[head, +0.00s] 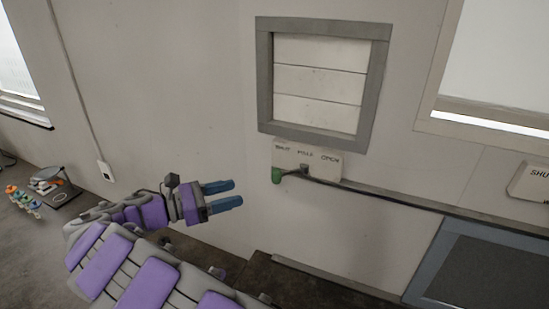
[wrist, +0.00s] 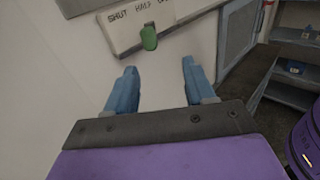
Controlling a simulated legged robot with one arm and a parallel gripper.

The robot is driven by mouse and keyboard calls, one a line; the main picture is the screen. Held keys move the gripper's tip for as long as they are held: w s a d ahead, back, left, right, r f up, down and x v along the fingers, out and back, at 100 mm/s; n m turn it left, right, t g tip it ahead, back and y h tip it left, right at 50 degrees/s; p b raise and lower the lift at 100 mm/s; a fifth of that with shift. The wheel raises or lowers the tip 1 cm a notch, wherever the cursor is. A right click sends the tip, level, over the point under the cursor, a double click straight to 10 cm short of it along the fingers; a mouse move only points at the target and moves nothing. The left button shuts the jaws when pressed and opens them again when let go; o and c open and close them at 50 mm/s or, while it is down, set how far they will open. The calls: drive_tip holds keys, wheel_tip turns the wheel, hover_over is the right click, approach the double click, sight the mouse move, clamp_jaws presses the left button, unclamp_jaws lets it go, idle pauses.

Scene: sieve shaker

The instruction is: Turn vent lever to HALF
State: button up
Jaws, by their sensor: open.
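The vent lever (head: 290,173) has a green knob and sits on a pale label plate (head: 325,165) marked SHUT, HALF and OPEN, below the grey-framed vent (head: 322,78). The knob hangs at the plate's left end, below SHUT, in the head view. In the wrist view the green knob (wrist: 149,37) is ahead of the fingers, between their lines. My gripper (head: 233,195) is open, with blue fingers, to the left of the knob and apart from it. In the wrist view my gripper (wrist: 160,80) has nothing between its fingers.
A ledge (head: 390,192) runs right from the plate along the wall. A dark-panelled grey-blue frame (head: 470,270) stands at lower right. Another SHUT plate (head: 532,181) is at far right. Small coloured bottles (head: 22,198) stand at far left. Shelves (wrist: 290,60) show at right in the wrist view.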

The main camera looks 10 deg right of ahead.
sight(275, 175)
drive_tip(key=shift+n+t, duration=0.4)
drive_tip(key=x, duration=0.5)
drive_tip(key=w+x, duration=0.1)
drive_tip(key=x, duration=0.5)
drive_tip(key=b+x, duration=0.1)
drive_tip(key=x, duration=0.4)
drive_tip(key=shift+w+r, duration=0.2)
drive_tip(key=shift+w, duration=0.05)
drive_tip(key=shift+a, duration=0.1)
drive_tip(key=shift+a, duration=0.2)
drive_tip(key=shift+c, duration=0.2)
drive_tip(key=shift+c, duration=0.9)
clamp_jaws()
